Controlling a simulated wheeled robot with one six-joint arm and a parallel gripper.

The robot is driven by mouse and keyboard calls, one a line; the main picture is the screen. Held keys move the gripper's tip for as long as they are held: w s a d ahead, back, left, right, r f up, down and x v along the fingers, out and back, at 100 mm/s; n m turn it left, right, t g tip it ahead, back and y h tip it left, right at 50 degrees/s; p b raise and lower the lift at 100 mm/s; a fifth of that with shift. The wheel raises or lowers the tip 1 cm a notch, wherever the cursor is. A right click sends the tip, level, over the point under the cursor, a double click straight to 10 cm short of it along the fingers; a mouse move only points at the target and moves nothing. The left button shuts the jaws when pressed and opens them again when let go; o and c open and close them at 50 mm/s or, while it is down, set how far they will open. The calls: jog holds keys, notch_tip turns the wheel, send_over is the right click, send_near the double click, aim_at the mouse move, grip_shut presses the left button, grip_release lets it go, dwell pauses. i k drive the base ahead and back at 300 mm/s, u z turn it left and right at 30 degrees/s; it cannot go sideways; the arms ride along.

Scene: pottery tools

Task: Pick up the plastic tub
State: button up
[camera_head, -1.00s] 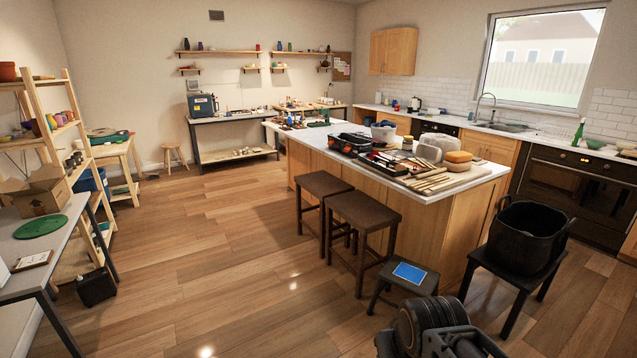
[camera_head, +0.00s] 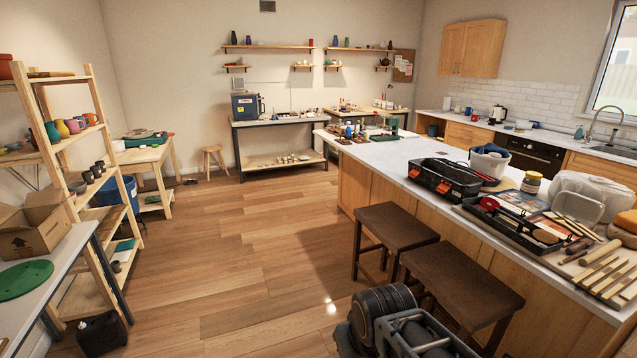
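Several tub-like things are in view, and I cannot tell for sure which is the plastic tub. A pale grey round tub (camera_head: 489,161) with things in it stands on the island, behind a black toolbox. A translucent box-like tub (camera_head: 602,191) lies farther right on the island. Dark parts of my own arm show at the bottom centre, well apart from all of these. My gripper's fingers do not show.
The kitchen island (camera_head: 395,160) fills the right side, with two dark stools (camera_head: 395,228) before it and tools on top. A wooden shelf unit (camera_head: 60,165) and a grey table (camera_head: 55,255) stand at left. The wooden floor (camera_head: 240,260) between is open.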

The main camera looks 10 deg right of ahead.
aim_at(588, 212)
jog(key=z, duration=0.3)
jog(key=i, duration=1.25)
jog(key=z, duration=1.65)
jog(key=i, duration=1)
jog(key=z, duration=0.8)
